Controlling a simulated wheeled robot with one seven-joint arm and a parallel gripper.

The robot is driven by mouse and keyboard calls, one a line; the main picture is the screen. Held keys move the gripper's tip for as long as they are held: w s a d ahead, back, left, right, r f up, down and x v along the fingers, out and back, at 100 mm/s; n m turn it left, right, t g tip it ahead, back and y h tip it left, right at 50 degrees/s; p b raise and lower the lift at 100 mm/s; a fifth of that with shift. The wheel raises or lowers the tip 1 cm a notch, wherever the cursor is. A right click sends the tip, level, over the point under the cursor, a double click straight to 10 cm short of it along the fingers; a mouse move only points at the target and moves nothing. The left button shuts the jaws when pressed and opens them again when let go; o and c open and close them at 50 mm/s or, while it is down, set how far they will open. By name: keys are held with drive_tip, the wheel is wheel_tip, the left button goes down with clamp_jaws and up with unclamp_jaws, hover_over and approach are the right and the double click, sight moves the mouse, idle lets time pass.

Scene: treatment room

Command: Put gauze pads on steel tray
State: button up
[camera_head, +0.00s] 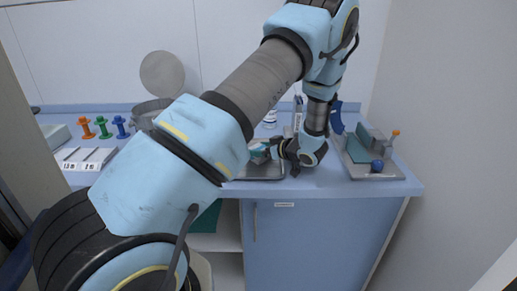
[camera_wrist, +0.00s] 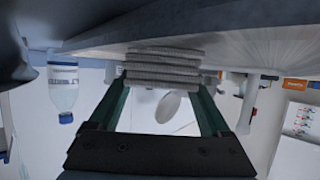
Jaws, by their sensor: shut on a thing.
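My gripper (camera_wrist: 162,98) is shut on the gauze pads (camera_wrist: 163,67), a stack of pale grey layers between its two green fingers in the wrist view. In the head view my gripper (camera_head: 262,152) is low over the counter and points left, above the steel tray (camera_head: 262,177). My arm and wrist hide much of the tray. I cannot tell whether the stack touches the tray. The wrist view appears upside down.
A bottle (camera_head: 270,118) stands behind the tray. Orange, green and blue pegs (camera_head: 103,127) and a round metal container (camera_head: 152,108) with a raised lid (camera_head: 162,73) are at left.

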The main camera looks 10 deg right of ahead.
drive_tip(key=shift+f, duration=0.15)
drive_tip(key=o, duration=1.1)
drive_tip(key=shift+o, duration=0.2)
drive_tip(key=shift+r, duration=0.2)
drive_tip(key=shift+s+d, duration=0.2)
drive_tip(key=b+v, duration=0.3)
drive_tip(key=v, duration=0.8)
drive_tip(key=shift+s+r, duration=0.15)
drive_tip(key=shift+r, duration=0.05)
drive_tip(key=w+a+r+h, duration=0.1)
drive_tip(key=w, duration=0.1)
drive_tip(key=w+a+r+m+h, duration=0.1)
drive_tip(key=w+h, duration=0.1)
drive_tip(key=w, duration=0.1)
drive_tip(key=w+a+r+m+h, duration=0.1)
drive_tip(key=w+h, duration=0.1)
drive_tip(key=shift+w+a+r, duration=0.15)
drive_tip(key=shift+w+a, duration=0.1)
drive_tip(key=shift+a, duration=0.1)
drive_tip(key=s+a+m+g+h, duration=0.2)
drive_tip(key=s+a+m+g, duration=0.4)
drive_tip(key=s+a, duration=1.5)
drive_tip(key=a+g, duration=0.2)
drive_tip(key=g, duration=0.1)
drive_tip(key=shift+s+r+g+h, duration=0.2)
drive_tip(key=shift+r+g+h, duration=0.1)
drive_tip(key=shift+r+h, duration=0.1)
